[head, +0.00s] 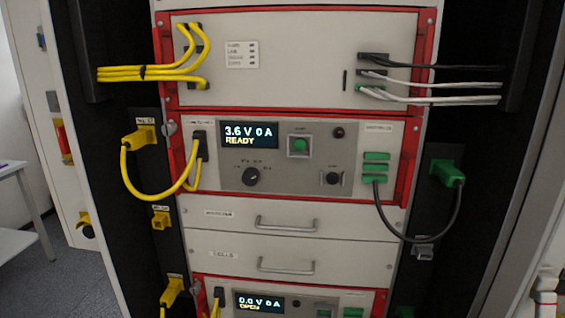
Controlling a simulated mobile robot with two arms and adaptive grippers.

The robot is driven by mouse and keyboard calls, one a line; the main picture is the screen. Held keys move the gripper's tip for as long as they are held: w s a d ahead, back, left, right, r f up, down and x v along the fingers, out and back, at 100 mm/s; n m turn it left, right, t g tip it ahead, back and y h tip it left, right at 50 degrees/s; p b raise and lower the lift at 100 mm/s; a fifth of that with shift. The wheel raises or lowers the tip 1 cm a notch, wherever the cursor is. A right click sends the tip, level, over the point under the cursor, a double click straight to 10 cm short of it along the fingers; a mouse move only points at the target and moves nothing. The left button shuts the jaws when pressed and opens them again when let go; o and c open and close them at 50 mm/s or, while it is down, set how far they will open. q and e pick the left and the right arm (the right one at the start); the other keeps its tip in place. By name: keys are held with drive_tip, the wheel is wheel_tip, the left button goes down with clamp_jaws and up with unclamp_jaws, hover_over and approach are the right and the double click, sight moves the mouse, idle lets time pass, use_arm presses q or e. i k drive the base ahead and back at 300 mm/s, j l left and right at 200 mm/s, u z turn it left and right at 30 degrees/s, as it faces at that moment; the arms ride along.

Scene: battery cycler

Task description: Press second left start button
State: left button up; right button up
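A battery cycler rack fills the middle of the head view. Its upper unit (285,182) has a display (249,134) reading "3.6 V 0 A READY". A green square start button (300,146) sits right of that display, with a small label above it. A lower unit (213,282) is cut off by the bottom edge; its display (259,302) reads "0.0 V 0 A OPEN". A green button (323,313) right of this display is only partly visible. Which button counts as second left cannot be told from this view. Neither gripper can be made out.
Yellow cables (150,73) on the left and a looping black cable (413,239) on the right stick out from the rack front. Two drawers with handles (286,223) lie between the units. A white table (14,240) stands far left. The area before the start button is clear.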

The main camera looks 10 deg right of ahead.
sight(299, 144)
drive_tip(key=k+j+z, duration=0.15)
drive_tip(key=k+j, duration=0.55)
